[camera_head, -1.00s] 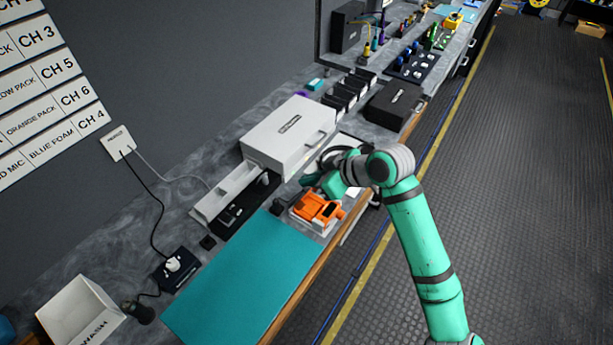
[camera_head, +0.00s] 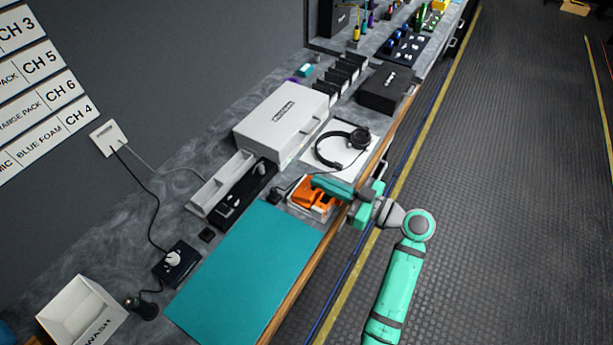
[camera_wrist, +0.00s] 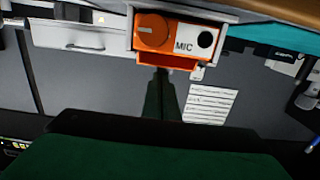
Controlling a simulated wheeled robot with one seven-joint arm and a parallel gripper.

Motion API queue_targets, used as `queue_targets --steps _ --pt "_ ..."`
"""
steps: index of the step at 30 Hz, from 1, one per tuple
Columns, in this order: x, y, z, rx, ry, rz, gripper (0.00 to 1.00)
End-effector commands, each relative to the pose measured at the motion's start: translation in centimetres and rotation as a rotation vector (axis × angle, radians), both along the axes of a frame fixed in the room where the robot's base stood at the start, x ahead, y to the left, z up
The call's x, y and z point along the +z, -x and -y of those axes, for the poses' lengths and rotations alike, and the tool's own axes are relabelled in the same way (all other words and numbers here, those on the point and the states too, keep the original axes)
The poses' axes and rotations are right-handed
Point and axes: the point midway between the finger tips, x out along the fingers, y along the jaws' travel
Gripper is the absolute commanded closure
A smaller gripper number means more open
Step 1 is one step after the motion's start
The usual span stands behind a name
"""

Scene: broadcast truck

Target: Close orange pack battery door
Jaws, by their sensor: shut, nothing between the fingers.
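The orange pack (camera_head: 308,193) sits in a pale holder at the bench's front edge, just beyond the teal mat. In the wrist view the pack (camera_wrist: 154,30) shows a round orange knob, a white panel marked MIC and a black round spot. An orange ledge (camera_wrist: 180,62) runs along its lower edge in that view; I cannot tell for certain whether this is the battery door. My gripper (camera_head: 317,182) is shut and empty at the pack's far right side, partly covering it. Its fingertips (camera_wrist: 162,72) appear close to the ledge; contact is unclear.
The teal mat (camera_head: 245,270) lies clear beside the pack. Black headphones (camera_head: 342,147) rest on a white pad beyond it. A large white case (camera_head: 282,122) and a black tray (camera_head: 243,195) stand toward the wall. The aisle floor at right is free.

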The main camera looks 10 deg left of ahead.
Motion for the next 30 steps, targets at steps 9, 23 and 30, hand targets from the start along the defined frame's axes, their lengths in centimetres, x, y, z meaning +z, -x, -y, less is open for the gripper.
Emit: queue_targets --steps 9,23,30 --pt "-1.8 0.2 1.5 -0.011 -0.181 0.056 1.0" --pt "-2.7 0.4 1.8 -0.012 -0.255 0.081 1.0" --pt "-2.7 0.4 1.7 -0.01 -0.258 0.081 1.0"
